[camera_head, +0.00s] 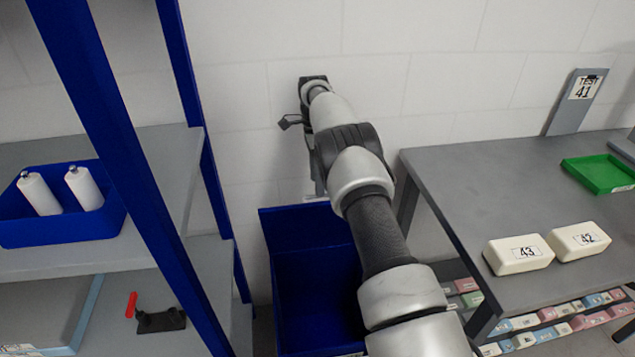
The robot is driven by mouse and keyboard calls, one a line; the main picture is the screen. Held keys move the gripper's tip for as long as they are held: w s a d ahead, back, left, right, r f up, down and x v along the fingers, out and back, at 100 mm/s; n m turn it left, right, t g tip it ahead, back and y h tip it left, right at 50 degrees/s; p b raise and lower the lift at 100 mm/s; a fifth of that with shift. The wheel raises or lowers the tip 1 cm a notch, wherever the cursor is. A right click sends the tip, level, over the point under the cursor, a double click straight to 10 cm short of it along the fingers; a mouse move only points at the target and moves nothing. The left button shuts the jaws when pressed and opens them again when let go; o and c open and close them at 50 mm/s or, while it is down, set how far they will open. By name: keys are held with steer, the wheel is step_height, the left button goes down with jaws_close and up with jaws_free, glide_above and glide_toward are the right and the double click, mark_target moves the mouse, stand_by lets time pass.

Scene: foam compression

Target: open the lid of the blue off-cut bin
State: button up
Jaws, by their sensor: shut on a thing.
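The blue off-cut bin (305,300) stands on the floor between the shelf and the table, and I see down into its dark blue inside. A blue panel (285,230) stands raised at its back edge; it looks like the lid, tilted up. My arm reaches over the bin toward the wall, its wrist close to the wall. My gripper (319,188) points down at the panel's top edge and is shut on the lid there. The arm hides most of the fingers, the exact grip and the bin's right side.
A blue-posted shelf at left holds a blue tray (60,232) with two white cylinders and a red-handled clamp (157,318). The grey table (460,190) at right carries blocks 43 (518,255) and 42 (578,240) and a green tray (602,175). The wall is close behind.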

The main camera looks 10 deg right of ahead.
steer(key=r, duration=0.1)
steer(key=r+p, duration=0.1)
steer(key=r, duration=0.1)
steer(key=r+p, duration=0.1)
steer(key=shift+w+r, duration=0.35)
steer(key=shift+w, duration=0.05)
steer(key=c, duration=0.4)
steer(key=shift+r+p, duration=0.7)
